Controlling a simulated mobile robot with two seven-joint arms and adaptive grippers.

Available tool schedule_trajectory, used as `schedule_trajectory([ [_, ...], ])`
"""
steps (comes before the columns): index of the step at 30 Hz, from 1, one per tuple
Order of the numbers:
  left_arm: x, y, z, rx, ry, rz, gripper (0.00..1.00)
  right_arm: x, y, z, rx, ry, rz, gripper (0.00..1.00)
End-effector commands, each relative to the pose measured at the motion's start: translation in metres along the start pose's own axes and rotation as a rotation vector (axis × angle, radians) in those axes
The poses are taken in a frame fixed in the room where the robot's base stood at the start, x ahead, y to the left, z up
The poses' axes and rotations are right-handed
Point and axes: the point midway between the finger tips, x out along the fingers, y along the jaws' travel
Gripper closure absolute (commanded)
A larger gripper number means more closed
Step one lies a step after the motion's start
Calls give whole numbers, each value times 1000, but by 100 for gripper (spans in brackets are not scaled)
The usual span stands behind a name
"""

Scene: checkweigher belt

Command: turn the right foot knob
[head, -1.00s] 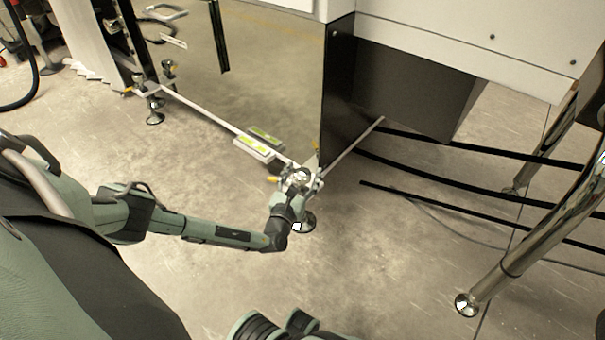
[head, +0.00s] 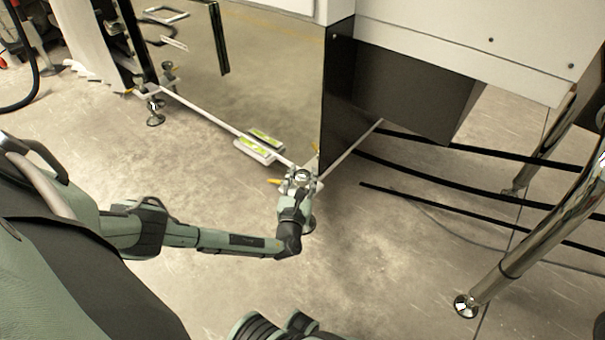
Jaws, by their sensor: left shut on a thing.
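The matching left foot (head: 155,113) stands at the far left end of the frame bar. My right gripper does not show clearly; only dark and green parts of my body are at the bottom edge.
A small level-like block with a green-yellow face (head: 260,147) lies on the frame bar (head: 205,118). The dark cabinet panel (head: 338,100) rises just behind the knob. Black cables (head: 440,201) and a chrome leg (head: 520,250) are at the right. The floor in front is open.

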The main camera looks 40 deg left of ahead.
Motion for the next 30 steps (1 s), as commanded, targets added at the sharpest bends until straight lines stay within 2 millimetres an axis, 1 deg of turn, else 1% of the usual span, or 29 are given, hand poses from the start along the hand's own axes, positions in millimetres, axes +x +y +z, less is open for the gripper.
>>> schedule_trajectory([
  [10,-1,-2,-2,-4,3,299,88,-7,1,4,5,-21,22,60],
  [18,-1,-2,-1,-2,3,509,88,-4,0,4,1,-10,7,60],
  [24,-1,-1,-1,1,2,615,88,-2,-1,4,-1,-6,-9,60],
  [30,0,-1,0,1,1,672,88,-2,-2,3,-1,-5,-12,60],
])
